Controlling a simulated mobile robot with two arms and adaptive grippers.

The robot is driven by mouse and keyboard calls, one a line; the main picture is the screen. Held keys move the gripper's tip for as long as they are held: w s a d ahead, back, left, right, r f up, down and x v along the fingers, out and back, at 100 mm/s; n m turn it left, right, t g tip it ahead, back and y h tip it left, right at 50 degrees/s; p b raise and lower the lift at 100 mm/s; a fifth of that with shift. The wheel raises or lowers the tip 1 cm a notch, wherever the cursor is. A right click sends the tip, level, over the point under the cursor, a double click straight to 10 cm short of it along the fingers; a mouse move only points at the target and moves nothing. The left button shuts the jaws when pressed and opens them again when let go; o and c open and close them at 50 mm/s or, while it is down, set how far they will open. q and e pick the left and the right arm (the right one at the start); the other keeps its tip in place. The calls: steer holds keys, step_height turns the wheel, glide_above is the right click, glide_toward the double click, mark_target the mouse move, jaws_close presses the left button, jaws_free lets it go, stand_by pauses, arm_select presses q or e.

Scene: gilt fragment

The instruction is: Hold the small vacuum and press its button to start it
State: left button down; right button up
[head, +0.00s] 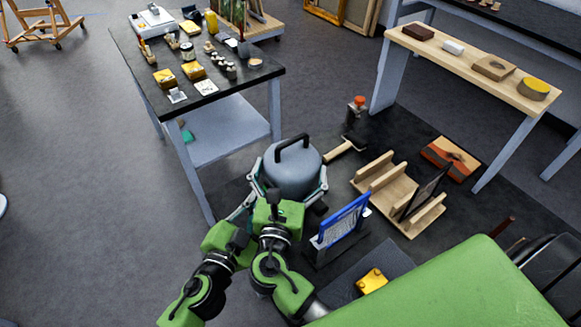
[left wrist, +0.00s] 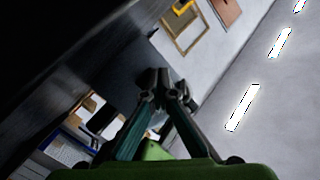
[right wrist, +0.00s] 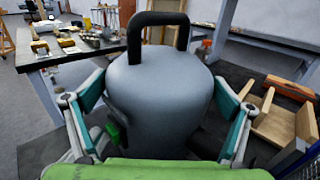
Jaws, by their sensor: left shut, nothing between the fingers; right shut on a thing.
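The small vacuum (head: 292,172) is a rounded grey-blue canister with a black loop handle on top, upright in the middle of the head view. My right gripper (head: 289,182) is shut around its body, one finger on each side. In the right wrist view the vacuum (right wrist: 160,95) fills the middle between the teal and grey fingers. A small green patch (right wrist: 113,136) shows low on its left side; I cannot tell if it is the button. The vacuum's underside is hidden.
A black-topped table (head: 255,76) with small items stands behind to the left. A wooden bench (head: 430,45) is at back right. A wooden rack (head: 408,222), a blue-framed item (head: 344,220) and a yellow block (head: 371,281) are on the right.

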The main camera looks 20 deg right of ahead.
arm_select(q)
steer(key=shift+d, duration=0.15)
steer(key=shift+s+a+r, duration=0.1)
steer(key=shift+s+a, duration=0.05)
steer(key=shift+a, duration=0.45)
steer(key=shift+s+a, duration=0.2)
steer(key=shift+a, duration=0.75)
steer(key=shift+s+a, duration=0.15)
steer(key=shift+a, duration=0.85)
steer(key=shift+s+a, duration=0.2)
steer(key=shift+a, duration=0.75)
arm_select(e)
steer(key=o, duration=1.7)
